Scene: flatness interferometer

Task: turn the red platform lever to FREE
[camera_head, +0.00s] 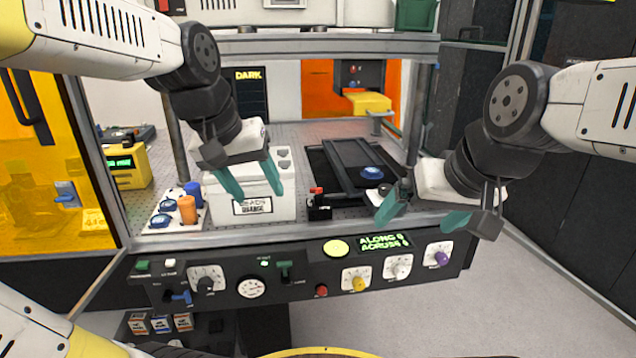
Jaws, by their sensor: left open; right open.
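A small red lever (317,191) sits on a black block at the front left corner of the black platform (348,165). No FREE marking is readable beside it, so its setting cannot be told. My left gripper (251,184) is open, with teal fingers in front of the white box (255,207), left of the red lever and apart from it. My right gripper (424,215) is open and empty, right of the lever, with its fingers over the front edge of the bench.
Blue and orange cylinders (187,209) stand at left. A blue round piece (371,173) lies on the platform. Frame posts flank the bench.

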